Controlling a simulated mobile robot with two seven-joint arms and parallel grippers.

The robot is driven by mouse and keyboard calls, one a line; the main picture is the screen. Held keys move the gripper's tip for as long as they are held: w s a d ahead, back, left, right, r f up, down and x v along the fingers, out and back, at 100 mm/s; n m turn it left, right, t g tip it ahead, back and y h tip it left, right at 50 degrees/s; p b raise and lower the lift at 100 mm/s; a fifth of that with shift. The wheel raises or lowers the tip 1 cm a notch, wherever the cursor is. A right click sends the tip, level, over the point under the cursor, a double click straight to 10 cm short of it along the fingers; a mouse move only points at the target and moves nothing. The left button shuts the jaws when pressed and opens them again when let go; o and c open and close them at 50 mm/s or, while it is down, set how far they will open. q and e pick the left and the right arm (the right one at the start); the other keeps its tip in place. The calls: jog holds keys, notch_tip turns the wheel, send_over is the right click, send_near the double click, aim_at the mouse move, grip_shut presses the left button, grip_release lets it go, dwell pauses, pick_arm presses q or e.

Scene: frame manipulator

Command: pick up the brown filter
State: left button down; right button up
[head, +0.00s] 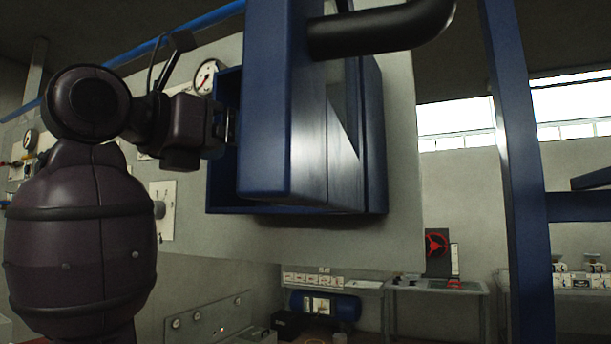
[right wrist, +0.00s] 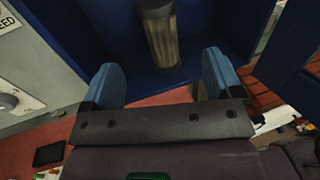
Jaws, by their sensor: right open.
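The brown filter (right wrist: 162,38) is a ribbed brown cylinder with a dark top end. It stands against the blue inner wall of a blue box (right wrist: 205,25) in the right wrist view. My right gripper (right wrist: 158,90) is open and empty, its two blue fingers spread below the filter and not touching it. In the head view a dark gripper (head: 226,126) reaches in from the left to the opening of the blue box (head: 215,195); its surroundings match the right wrist view. The filter is hidden in the head view. I see no second gripper.
A blue upright panel (head: 270,100) stands in front of the box, and a thick black pipe (head: 375,30) crosses above. A gauge (head: 206,77) and a white plate with a knob (head: 163,212) are on the grey panel. A blue post (head: 522,170) stands at right.

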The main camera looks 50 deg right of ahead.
jog(key=d, duration=0.6)
jog(key=shift+p, duration=0.4)
jog(key=shift+d+r, duration=0.1)
jog(key=shift+d, duration=0.45)
jog(key=d+p, duration=0.1)
jog(key=d, duration=0.2)
jog(key=shift+w+d, duration=0.15)
jog(key=shift+d, duration=0.2)
jog(key=shift+d+p, duration=0.3)
jog(key=c, duration=1.1)
pick_arm(q)
jog(key=shift+d+r, duration=0.3)
jog(key=shift+r, duration=0.65)
pick_arm(e)
jog(key=shift+o, duration=0.2)
pick_arm(q)
jog(key=shift+f, duration=0.1)
pick_arm(e)
jog(key=shift+a, duration=0.1)
